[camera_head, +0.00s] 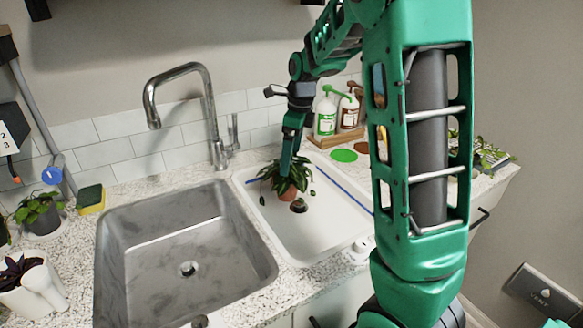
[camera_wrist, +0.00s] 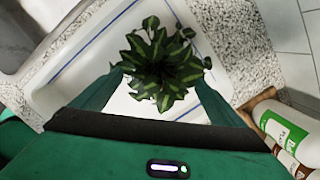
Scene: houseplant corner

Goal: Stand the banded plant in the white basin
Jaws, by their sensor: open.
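The banded plant (camera_head: 288,180) has dark green leaves with pale stripes and a terracotta pot. It stands upright in the white basin (camera_head: 318,240), on the right side of the sink. In the wrist view the plant (camera_wrist: 162,63) fills the space ahead of my gripper, its leaves hiding the pot. The white basin (camera_wrist: 62,75) shows around it, with a blue line along its edge. My gripper (camera_head: 288,165) points down at the plant from above. Its jaws are open, with one finger on each side of the leaves in the wrist view (camera_wrist: 165,95).
A steel sink (camera_head: 130,240) with a tall faucet (camera_head: 205,100) lies left of the basin. A yellow sponge (camera_head: 90,198) and potted plants (camera_head: 40,212) are at the left.

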